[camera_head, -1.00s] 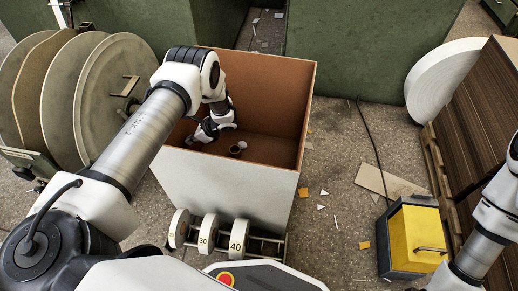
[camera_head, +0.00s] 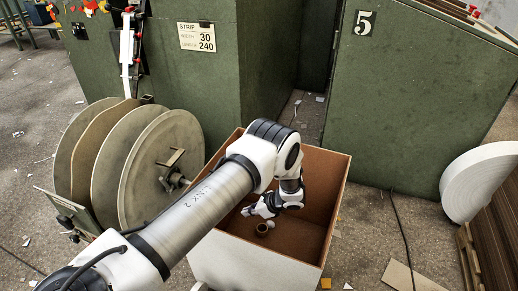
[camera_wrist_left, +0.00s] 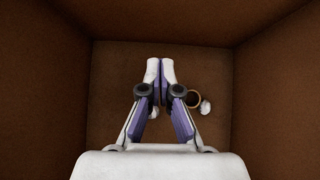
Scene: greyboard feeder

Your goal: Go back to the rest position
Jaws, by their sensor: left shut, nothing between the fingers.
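My left arm reaches from the lower left over an open box (camera_head: 339,195) with a white outside and brown inside. My left gripper (camera_head: 250,211) is down inside the box near its left wall. In the left wrist view the fingers (camera_wrist_left: 160,75) are shut with nothing between them, pointing toward the box floor. A small brown ring (camera_wrist_left: 194,98) and a white scrap (camera_wrist_left: 205,107) lie on the floor just right of the fingers. The ring also shows in the head view (camera_head: 262,229). My right gripper is not in view.
Large reels (camera_head: 160,165) stand left of the box. Green cabinets (camera_head: 420,100) rise behind it, one with a "STRIP" sign (camera_head: 197,38). A white roll (camera_head: 478,182) leans at the right. A cable (camera_head: 402,235) and cardboard (camera_head: 410,279) lie on the floor right of the box.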

